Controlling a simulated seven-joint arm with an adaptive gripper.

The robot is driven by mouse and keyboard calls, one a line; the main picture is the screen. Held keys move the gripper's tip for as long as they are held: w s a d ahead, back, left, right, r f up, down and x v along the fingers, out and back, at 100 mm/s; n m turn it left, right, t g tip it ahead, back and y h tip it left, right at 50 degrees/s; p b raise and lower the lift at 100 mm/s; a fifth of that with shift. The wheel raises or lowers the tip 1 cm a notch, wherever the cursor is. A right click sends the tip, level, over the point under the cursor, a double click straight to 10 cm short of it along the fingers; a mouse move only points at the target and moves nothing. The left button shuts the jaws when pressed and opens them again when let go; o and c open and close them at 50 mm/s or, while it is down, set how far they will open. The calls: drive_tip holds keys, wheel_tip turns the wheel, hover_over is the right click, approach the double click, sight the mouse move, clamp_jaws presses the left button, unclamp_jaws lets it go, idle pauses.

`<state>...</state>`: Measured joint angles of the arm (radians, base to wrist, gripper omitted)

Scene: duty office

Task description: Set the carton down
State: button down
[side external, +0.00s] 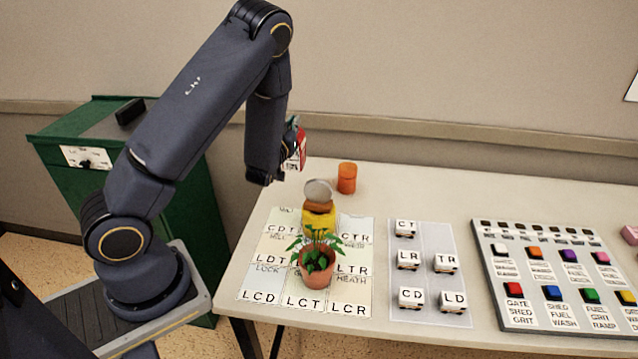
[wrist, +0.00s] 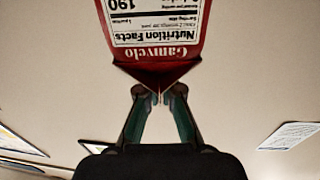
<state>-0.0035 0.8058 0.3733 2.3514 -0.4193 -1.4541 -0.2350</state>
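The carton (wrist: 155,40) is red and white with a "Camvelo" label and a nutrition panel. Its print is upside down in the wrist view. My gripper (wrist: 160,98) has its fingertips closed on the carton's narrow red folded end. In the side view a small red and white part of the carton (side external: 301,149) shows beside my forearm, in the air near the table's back left corner. My forearm hides most of the gripper and carton there.
On the table (side external: 430,187), an orange cylinder (side external: 347,178) stands near the back edge. A potted plant (side external: 316,274) and a yellow object (side external: 318,217) stand on a lettered sheet (side external: 262,270). A grey mat (side external: 432,268) holds several white blocks; a button panel (side external: 500,262) lies right. Table space behind the mat is clear.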

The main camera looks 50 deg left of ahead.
drive_tip(key=w+a+f+n+g+y, duration=0.1)
drive_tip(key=w+a+f, duration=0.2)
drive_tip(key=w+a, duration=0.45)
drive_tip(key=w+a+f, duration=0.2)
drive_tip(key=w+f, duration=0.1)
drive_tip(key=f, duration=0.5)
drive_tip(key=shift+a+f, duration=0.2)
drive_tip(key=shift+f, duration=0.1)
drive_tip(key=c, duration=1.3)
unclamp_jaws()
drive_tip(key=shift+f, duration=0.15)
